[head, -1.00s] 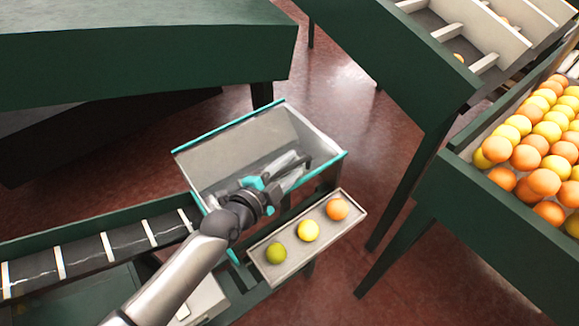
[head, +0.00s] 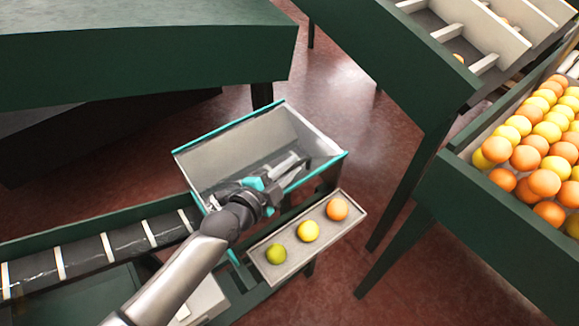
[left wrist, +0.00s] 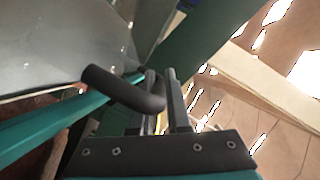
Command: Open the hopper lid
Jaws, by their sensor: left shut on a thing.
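The hopper (head: 225,157) is a grey box with teal edges in the middle of the head view. Its grey inside shows from above. A dark curved handle (left wrist: 125,88) shows in the left wrist view, beside a teal edge bar (left wrist: 50,125). My left gripper (head: 292,166) is over the near right side of the hopper. It is shut on the handle, and its fingers (left wrist: 170,95) show at the handle's end in the left wrist view. I cannot tell the lid apart from the hopper's walls. My right gripper is not in view.
A narrow tray (head: 340,232) with a green, a yellow and an orange fruit lies just right of my arm. A belt with white slats (head: 105,248) runs at left. A fruit-filled bin (head: 480,205) stands at right, a green table (head: 140,45) at upper left.

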